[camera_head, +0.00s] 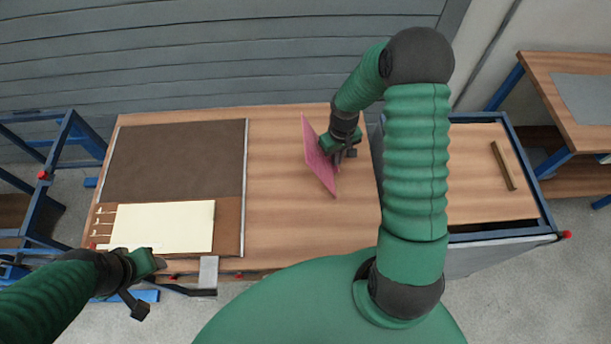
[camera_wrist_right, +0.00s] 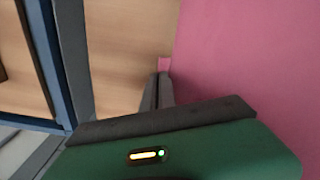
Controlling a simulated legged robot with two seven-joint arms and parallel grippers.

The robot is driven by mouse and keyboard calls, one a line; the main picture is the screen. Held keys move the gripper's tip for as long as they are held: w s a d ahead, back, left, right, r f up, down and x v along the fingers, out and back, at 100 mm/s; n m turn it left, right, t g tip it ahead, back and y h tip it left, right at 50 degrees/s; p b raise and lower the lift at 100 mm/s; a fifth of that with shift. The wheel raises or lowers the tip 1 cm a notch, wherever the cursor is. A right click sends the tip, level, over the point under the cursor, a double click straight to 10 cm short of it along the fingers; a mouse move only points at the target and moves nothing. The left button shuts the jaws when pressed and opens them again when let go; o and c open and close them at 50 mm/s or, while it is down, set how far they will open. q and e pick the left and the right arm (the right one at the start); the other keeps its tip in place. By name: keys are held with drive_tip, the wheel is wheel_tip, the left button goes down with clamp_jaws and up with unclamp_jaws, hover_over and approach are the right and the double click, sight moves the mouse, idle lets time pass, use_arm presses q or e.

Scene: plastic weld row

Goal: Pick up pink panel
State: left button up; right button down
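The pink panel (camera_head: 318,160) stands tilted on edge above the middle of the wooden table in the head view. In the right wrist view the pink panel (camera_wrist_right: 245,60) fills the right side. My right gripper (camera_head: 338,158) is at the panel's right side. In the wrist view its fingers (camera_wrist_right: 163,85) are close together, with a small bit of pink at their tips, and appear shut on the panel. Whether the panel's lower edge touches the table is unclear. My left gripper (camera_head: 185,290) is low at the table's front left edge, apart from the panel; its finger opening is unclear.
A dark brown mat (camera_head: 175,160) lies on the table's left, with a cream panel (camera_head: 165,226) in front of it. A second wooden surface (camera_head: 480,180) with a dark bar (camera_head: 503,166) is at right. Table room (camera_head: 280,220) between mat and pink panel is clear.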

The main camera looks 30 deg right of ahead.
use_arm(q)
drive_tip(key=shift+f, duration=0.15)
use_arm(e)
drive_tip(key=shift+s+a+f, duration=0.25)
drive_tip(key=shift+a+f, duration=0.05)
drive_tip(key=shift+f, duration=0.1)
drive_tip(key=shift+w+d+r, duration=0.1)
drive_tip(key=shift+w+r, duration=0.05)
drive_tip(key=shift+r, duration=0.3)
drive_tip(key=shift+w+d+r, duration=0.15)
drive_tip(key=shift+r, duration=0.4)
drive_tip(key=shift+w+d+r, duration=0.1)
drive_tip(key=shift+w+r, duration=0.05)
drive_tip(key=shift+r, duration=0.35)
drive_tip(key=s+a, duration=0.2)
drive_tip(key=a, duration=0.3)
drive_tip(key=s+a+r+b, duration=0.1)
drive_tip(key=a, duration=0.3)
drive_tip(key=s+a+r+b, duration=0.1)
drive_tip(key=s+a, duration=0.1)
drive_tip(key=a, duration=0.3)
drive_tip(key=shift+s+a, duration=0.45)
drive_tip(key=shift+a, duration=0.1)
use_arm(q)
drive_tip(key=shift+x, duration=1.1)
drive_tip(key=shift+w+d, duration=0.1)
drive_tip(key=shift+d, duration=0.05)
use_arm(e)
drive_tip(key=shift+d, duration=0.1)
